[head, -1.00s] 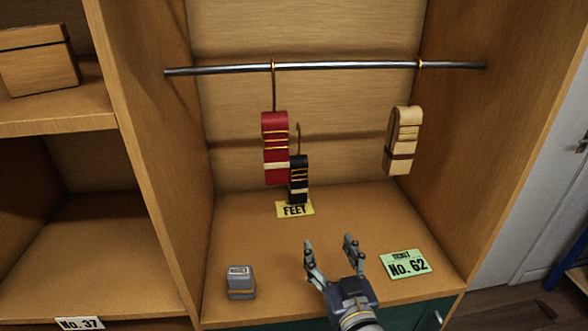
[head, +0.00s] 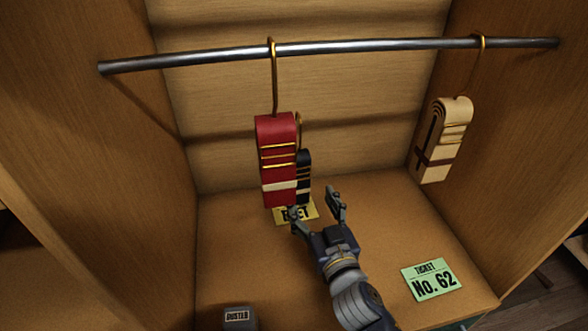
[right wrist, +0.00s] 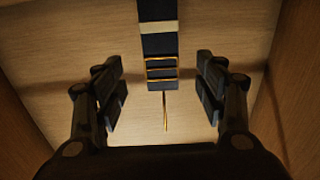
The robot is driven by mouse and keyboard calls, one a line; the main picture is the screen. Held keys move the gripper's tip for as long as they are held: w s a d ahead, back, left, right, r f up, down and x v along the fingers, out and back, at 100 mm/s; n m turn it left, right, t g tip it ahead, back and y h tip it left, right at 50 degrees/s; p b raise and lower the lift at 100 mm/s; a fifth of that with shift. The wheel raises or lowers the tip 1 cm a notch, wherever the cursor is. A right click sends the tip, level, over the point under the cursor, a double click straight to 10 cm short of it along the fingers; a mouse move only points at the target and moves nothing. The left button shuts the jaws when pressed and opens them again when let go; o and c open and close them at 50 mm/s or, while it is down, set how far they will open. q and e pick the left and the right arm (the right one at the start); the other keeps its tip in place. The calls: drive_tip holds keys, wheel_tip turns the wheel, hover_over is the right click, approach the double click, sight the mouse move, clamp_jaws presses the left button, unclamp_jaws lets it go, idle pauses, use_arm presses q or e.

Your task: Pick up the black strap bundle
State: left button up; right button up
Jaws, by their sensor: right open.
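The black strap bundle (head: 304,176) with gold bands hangs by a gold hook, partly hidden behind the red strap bundle (head: 276,160) in the head view. In the right wrist view the black bundle (right wrist: 159,40) shows between my two fingers, with a gap on each side and its hook at the lower end of the picture. My right gripper (head: 316,206) is open and empty, just in front of and below the black bundle. I cannot tell whether the fingertips reach its depth. My left gripper is not in view.
A metal rail (head: 340,47) crosses the cabinet above. A cream strap bundle (head: 443,140) hangs at the right.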

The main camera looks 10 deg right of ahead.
sight(301, 180)
drive_tip(key=w, duration=0.2)
drive_tip(key=w+p, duration=0.1)
drive_tip(key=w, duration=0.1)
drive_tip(key=shift+w+a+r, duration=0.1)
drive_tip(key=shift+w+a, duration=0.1)
drive_tip(key=shift+w, duration=0.2)
drive_tip(key=shift+w+p, duration=0.45)
drive_tip(key=shift+w, duration=0.35)
drive_tip(key=w, duration=0.4)
drive_tip(key=shift+a+f+p, duration=0.25)
drive_tip(key=shift+p, duration=0.15)
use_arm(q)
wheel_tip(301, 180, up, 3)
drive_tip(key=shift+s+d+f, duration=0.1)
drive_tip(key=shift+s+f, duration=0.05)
use_arm(e)
drive_tip(key=c, duration=1.3)
